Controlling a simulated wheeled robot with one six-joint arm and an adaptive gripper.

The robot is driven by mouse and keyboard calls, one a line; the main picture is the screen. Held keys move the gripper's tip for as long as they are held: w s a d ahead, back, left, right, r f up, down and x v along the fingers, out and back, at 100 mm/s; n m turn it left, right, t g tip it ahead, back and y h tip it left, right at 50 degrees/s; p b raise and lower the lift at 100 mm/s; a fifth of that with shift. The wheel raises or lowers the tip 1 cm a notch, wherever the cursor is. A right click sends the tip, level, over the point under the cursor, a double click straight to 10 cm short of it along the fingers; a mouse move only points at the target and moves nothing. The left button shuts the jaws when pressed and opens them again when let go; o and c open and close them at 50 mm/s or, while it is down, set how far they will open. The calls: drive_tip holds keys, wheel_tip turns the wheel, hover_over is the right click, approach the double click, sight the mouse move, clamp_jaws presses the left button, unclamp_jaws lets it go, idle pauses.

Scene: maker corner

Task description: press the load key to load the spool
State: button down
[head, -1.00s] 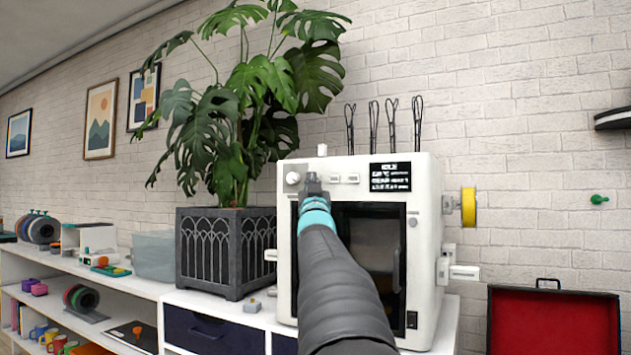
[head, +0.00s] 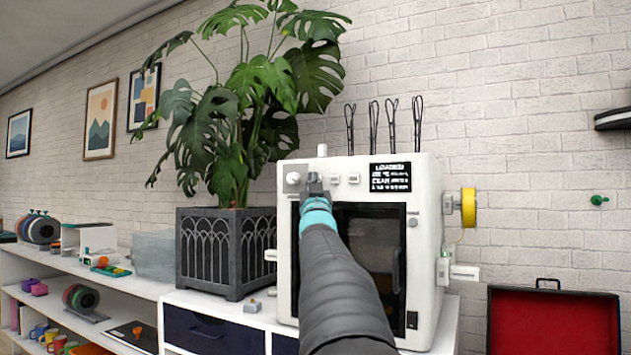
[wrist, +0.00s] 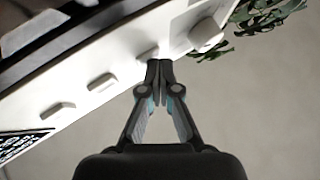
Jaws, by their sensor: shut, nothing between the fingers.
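The white printer (head: 428,290) stands on the shelf top, with a row of keys on its upper front. Its dark display (head: 390,177) reads "LOADED" on the top line. My gripper (head: 313,180) is shut and empty at the key nearest the round knob (head: 292,178). In the wrist view my fingertips (wrist: 159,64) are right by that key (wrist: 148,53); I cannot tell whether they touch it. The yellow spool (head: 468,208) sits on the printer's right side, with a thin yellow strand below it.
Two other keys (head: 352,179) lie to the right of my gripper. A plant in a dark planter (head: 225,250) stands close on the printer's left. An open red-lined case (head: 550,320) is at the lower right.

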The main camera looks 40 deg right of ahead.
drive_tip(key=shift+f, duration=0.1)
idle(0.3)
drive_tip(key=shift+s+a+b, duration=0.3)
drive_tip(key=shift+a+b, duration=0.35)
drive_tip(key=shift+b, duration=0.05)
drive_tip(key=shift+s+a+b, duration=0.3)
drive_tip(key=shift+a+b, duration=0.2)
drive_tip(key=shift+a, duration=0.3)
drive_tip(key=shift+s+a+b, duration=0.35)
drive_tip(key=shift+a+b, duration=0.2)
drive_tip(key=shift+a, duration=0.2)
drive_tip(key=shift+s+a+b, duration=0.3)
drive_tip(key=shift+a+b, duration=0.2)
drive_tip(key=shift+a, duration=0.3)
